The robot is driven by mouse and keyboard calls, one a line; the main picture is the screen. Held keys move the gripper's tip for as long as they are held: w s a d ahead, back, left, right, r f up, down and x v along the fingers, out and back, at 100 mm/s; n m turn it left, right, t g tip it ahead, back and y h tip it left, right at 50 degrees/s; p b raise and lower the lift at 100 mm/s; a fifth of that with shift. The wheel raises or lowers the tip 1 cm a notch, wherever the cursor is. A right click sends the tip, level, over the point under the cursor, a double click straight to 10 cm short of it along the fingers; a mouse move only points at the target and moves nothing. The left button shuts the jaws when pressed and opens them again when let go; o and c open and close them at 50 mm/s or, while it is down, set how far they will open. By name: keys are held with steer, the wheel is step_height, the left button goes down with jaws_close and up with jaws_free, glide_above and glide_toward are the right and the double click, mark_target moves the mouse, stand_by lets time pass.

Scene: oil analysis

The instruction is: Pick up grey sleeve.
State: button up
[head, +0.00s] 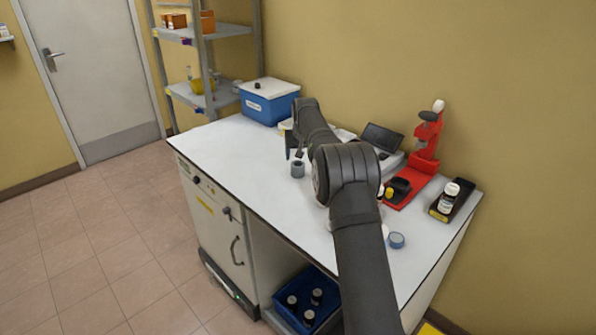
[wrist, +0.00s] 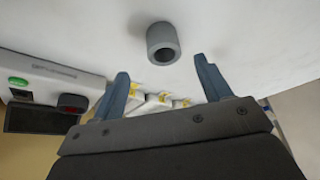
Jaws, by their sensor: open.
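The grey sleeve (head: 298,171) is a short hollow cylinder standing on the white bench top (head: 245,160), left of my arm. In the wrist view the sleeve (wrist: 162,46) shows its dark round opening and lies just beyond the fingertips, roughly centred between them. My gripper (wrist: 161,68) is open with nothing between its two blue-grey fingers. In the head view my gripper (head: 293,153) points down close to the sleeve, and my arm partly hides its surroundings.
A blue box with a white lid (head: 270,107) stands at the back left. A device with a dark screen (head: 382,138), a red stand (head: 425,150) and a black tray with a bottle (head: 452,200) are on the right. A blue-grey round item (head: 397,240) lies near the front right. The left bench top is clear.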

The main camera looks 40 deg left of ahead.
mark_target(298, 168)
steer(key=x, duration=0.9)
steer(key=shift+a+f, duration=0.25)
steer(key=shift+f, duration=0.05)
steer(key=c, duration=1)
